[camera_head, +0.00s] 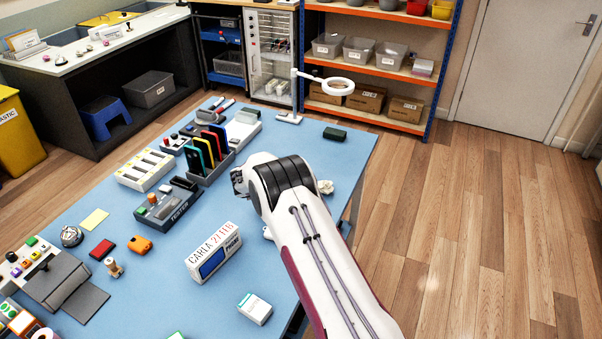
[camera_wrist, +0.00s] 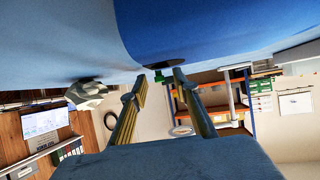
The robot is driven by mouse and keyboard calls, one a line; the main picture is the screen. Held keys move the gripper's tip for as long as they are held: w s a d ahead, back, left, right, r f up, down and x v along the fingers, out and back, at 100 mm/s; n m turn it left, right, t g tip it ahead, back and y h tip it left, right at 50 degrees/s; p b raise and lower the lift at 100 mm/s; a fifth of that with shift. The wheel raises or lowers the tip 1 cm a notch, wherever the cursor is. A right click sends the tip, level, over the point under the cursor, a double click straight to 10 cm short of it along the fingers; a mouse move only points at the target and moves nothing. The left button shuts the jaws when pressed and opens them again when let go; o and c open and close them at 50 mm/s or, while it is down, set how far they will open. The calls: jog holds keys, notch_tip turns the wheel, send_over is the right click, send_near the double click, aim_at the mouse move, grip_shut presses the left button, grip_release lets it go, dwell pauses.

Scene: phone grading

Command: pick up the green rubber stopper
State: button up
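My gripper (camera_head: 239,182) is over the middle of the blue table, mostly hidden behind my own arm in the head view. In the wrist view, which is upside down, its two tan fingers (camera_wrist: 157,82) stand apart with nothing clearly held. A small green thing (camera_wrist: 158,77) shows between the fingertips in the wrist view, beside a dark flat shape (camera_wrist: 166,64). I cannot tell whether it is the green rubber stopper or how far away it is. A dark green block (camera_head: 334,133) lies near the table's far right edge. No stopper is clearly recognisable in the head view.
A ring lamp (camera_head: 338,86) stands at the table's far edge. Phones in a rack (camera_head: 207,155), a grey tester (camera_head: 168,205) and a white phone box (camera_head: 214,253) lie left of my arm. A pale crumpled item (camera_head: 325,187) is right of it.

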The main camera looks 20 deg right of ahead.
dwell(0.3)
jog(key=c, duration=0.7)
jog(key=shift+c, duration=0.2)
jog(key=shift+r, duration=0.1)
jog(key=shift+r, duration=4.9)
jog(key=shift+c, duration=0.2)
